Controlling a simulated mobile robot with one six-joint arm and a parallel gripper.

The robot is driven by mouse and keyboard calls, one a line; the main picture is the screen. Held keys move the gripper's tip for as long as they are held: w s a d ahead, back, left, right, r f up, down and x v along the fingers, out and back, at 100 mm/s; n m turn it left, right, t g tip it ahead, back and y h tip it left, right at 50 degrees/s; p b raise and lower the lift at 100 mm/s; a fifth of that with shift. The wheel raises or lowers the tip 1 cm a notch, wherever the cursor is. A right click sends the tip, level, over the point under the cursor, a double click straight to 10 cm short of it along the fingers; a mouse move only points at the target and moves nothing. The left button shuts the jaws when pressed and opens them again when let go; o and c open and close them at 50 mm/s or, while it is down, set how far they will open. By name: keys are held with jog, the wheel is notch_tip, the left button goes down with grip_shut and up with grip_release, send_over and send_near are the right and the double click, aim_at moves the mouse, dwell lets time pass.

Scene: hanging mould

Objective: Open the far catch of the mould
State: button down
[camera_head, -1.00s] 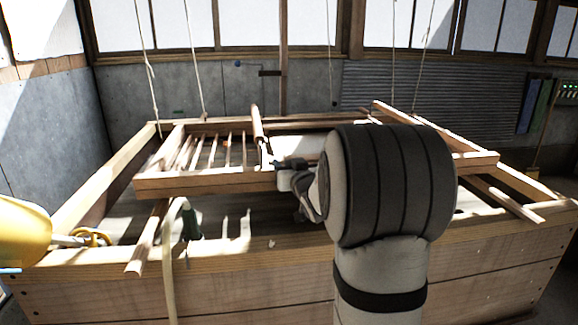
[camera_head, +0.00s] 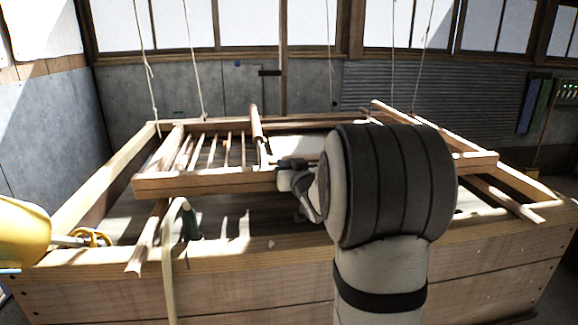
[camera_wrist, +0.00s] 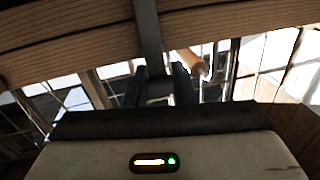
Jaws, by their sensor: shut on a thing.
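The mould (camera_head: 205,183) is a wooden frame with slats, hanging on ropes over a large wooden vat. My gripper (camera_head: 285,165) is at the mould's near rail, partly hidden by my own wrist. In the wrist view, my gripper's dark fingers (camera_wrist: 160,85) close around the lower end of a dark grey metal strap, which looks like a catch (camera_wrist: 149,35). The strap runs up across the wooden rails. I cannot tell from these views which of the catches it is. The contact between fingers and strap is in shadow.
A rounded wooden peg (camera_wrist: 196,62) is close to the right finger in the wrist view. The vat's front wall (camera_head: 220,275) is below. A yellow object (camera_head: 22,230) is at the left edge and a green object (camera_head: 190,222) is at the vat's front rim.

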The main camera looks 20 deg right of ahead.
jog(key=shift+a, duration=0.1)
dwell(0.8)
jog(key=c, duration=1.2)
grip_release()
jog(key=shift+s+a, duration=0.15)
jog(key=shift+s, duration=1.85)
jog(key=shift+s+a, duration=0.15)
jog(key=shift+s, duration=1.8)
